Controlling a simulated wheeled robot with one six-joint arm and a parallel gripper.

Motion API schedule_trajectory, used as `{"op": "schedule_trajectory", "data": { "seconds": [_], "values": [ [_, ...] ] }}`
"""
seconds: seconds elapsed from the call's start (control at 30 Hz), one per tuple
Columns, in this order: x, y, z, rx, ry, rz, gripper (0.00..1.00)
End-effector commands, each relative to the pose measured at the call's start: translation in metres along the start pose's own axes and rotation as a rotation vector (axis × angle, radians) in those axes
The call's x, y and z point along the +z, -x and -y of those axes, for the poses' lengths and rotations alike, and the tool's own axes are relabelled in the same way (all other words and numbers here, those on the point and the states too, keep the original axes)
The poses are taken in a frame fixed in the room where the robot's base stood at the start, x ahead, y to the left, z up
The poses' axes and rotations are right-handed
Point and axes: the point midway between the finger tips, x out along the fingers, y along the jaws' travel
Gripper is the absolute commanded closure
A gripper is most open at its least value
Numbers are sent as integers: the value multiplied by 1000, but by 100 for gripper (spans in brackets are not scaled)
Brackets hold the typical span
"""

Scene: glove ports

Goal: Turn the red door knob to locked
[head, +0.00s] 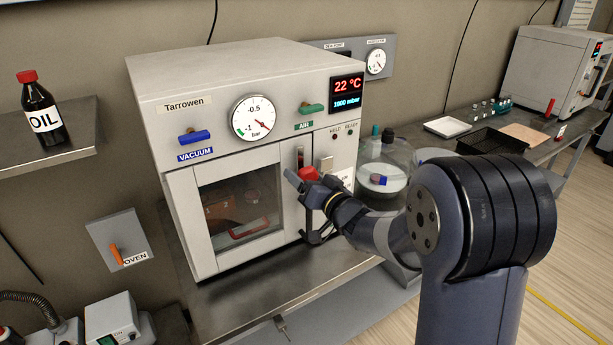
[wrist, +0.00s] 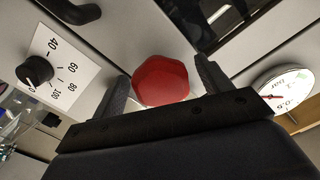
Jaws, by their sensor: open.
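The red door knob (head: 309,173) is on the front of the white Tarrowen vacuum oven (head: 163,110), right of the door window. In the wrist view the red knob (wrist: 160,80) is a rounded, many-sided cap. My gripper (head: 311,183) is at the knob, and its fingers partly cover it in the head view. In the wrist view my gripper (wrist: 161,75) is open, with one finger on each side of the knob. A gap shows beside the knob; contact is hard to tell. No lock marking is readable.
A black door handle (head: 317,236) is below the knob. A numbered dial (wrist: 38,72) and the pressure gauge (wrist: 286,90) flank it in the wrist view. A blue vacuum handle (head: 194,137) and a green air handle (head: 312,107) stick out above. Glass vessels (head: 382,178) stand right of the oven.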

Motion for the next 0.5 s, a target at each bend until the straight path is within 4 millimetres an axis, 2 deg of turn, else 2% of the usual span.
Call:
{"op": "schedule_trajectory", "data": {
  "seconds": [0.33, 0.5],
  "values": [
    [0, -4, 0, 0, 1, 0, 27],
    [0, -4, 0, 0, 1, 0, 41]
  ]
}}
